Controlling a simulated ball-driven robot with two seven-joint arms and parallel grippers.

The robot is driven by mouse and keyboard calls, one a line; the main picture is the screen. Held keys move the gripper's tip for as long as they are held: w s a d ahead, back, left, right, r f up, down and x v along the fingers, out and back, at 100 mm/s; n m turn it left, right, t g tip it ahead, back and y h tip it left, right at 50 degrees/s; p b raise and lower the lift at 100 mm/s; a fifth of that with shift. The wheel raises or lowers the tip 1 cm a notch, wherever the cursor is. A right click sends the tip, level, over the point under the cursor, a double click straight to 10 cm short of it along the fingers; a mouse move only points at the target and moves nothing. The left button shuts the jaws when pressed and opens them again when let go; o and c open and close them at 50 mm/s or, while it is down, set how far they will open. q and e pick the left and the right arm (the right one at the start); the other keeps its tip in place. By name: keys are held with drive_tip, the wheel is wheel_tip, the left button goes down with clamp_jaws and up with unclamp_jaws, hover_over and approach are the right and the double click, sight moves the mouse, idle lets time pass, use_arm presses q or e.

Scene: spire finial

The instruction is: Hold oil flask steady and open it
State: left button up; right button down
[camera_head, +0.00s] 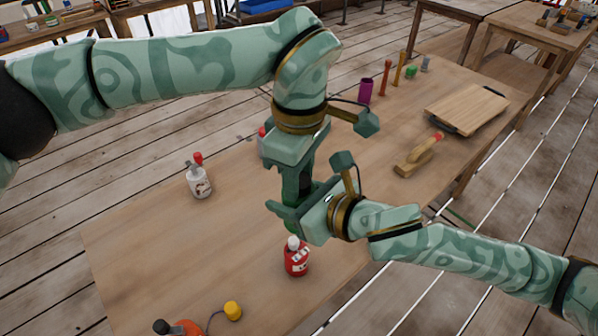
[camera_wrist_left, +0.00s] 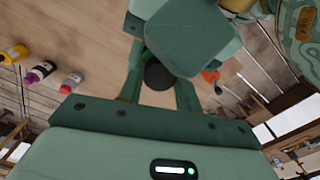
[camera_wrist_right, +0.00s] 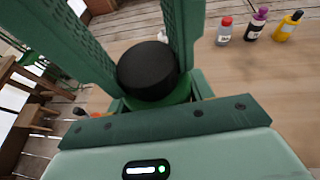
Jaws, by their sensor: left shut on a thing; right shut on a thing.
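The oil flask is mostly hidden between my two grippers. In the right wrist view its black round cap (camera_wrist_right: 148,70) sits above a strip of green body (camera_wrist_right: 172,95). The dark cap also shows in the left wrist view (camera_wrist_left: 158,75). My left gripper (camera_head: 296,185) reaches down from above, its fingers closed around the black cap. My right gripper (camera_head: 290,212) comes from the right, lower down, and is shut on the green body. The flask appears held above the table. The head view does not show it clearly, and I cannot tell whether the cap has loosened.
On the wooden table (camera_head: 140,240) stand a white bottle with a red cap (camera_head: 200,180) and a red bottle (camera_head: 297,258). A wooden board (camera_head: 468,107) and a wooden tool (camera_head: 415,160) lie right. The left middle is clear.

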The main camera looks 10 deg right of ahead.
use_arm(q)
drive_tip(key=n, duration=0.4)
drive_tip(key=shift+n, duration=0.3)
drive_tip(key=o, duration=1.1)
drive_tip(key=shift+s+r, duration=0.1)
drive_tip(key=shift+r, duration=0.05)
